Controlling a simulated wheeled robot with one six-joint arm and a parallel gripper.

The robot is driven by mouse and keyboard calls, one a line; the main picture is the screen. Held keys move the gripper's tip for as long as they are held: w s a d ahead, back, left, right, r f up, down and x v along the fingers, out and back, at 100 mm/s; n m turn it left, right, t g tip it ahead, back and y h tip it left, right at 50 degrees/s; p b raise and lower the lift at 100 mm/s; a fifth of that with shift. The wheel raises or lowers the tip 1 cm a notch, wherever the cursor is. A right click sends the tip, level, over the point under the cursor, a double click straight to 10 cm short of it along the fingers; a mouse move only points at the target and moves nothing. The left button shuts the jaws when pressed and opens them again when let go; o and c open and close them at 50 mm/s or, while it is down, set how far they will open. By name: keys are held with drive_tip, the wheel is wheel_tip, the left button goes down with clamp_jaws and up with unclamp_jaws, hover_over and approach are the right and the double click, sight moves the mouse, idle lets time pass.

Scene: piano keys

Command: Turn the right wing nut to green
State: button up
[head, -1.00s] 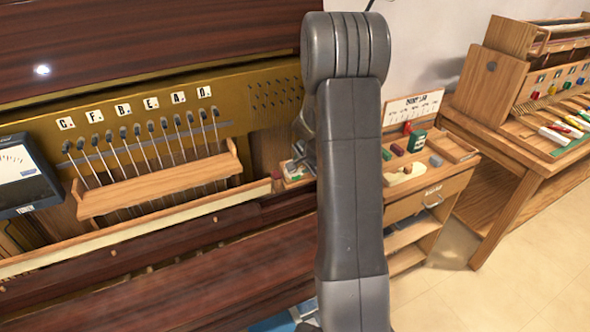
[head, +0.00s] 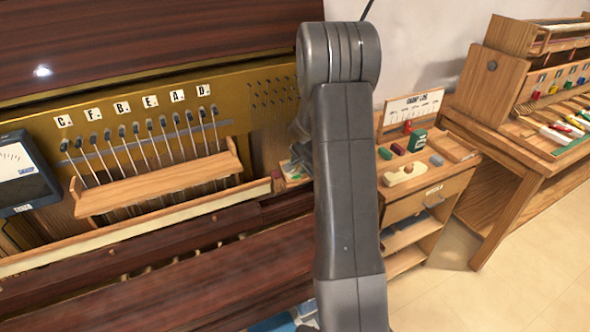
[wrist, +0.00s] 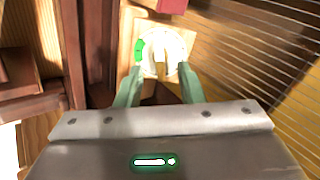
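In the wrist view a brass-coloured wing nut (wrist: 161,66) sits on a round white dial (wrist: 175,45) with a green patch (wrist: 139,50) on its left side. The wing points roughly up and down in the picture, not at the green patch. My gripper (wrist: 160,74) has its two green fingers apart, one on each side of the wing nut at the dial's lower edge. Gaps show between the fingers and the nut. In the head view my arm hides the gripper and the wing nut.
A wooden block (wrist: 127,50) carries the dial, with a red piece (wrist: 172,5) beyond it. Dark wood stands at left, and strings (wrist: 265,65) run at right. The head view shows a rail with hammers (head: 155,190), a meter (head: 22,175) and a small wooden cart (head: 420,205).

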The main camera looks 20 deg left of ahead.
sight(297, 167)
drive_tip(key=shift+b+x, duration=0.7)
drive_tip(key=shift+x, duration=1.35)
drive_tip(key=shift+s+d+r, duration=0.3)
drive_tip(key=shift+d+r, duration=0.05)
drive_tip(key=shift+r, duration=0.2)
drive_tip(key=c, duration=0.7)
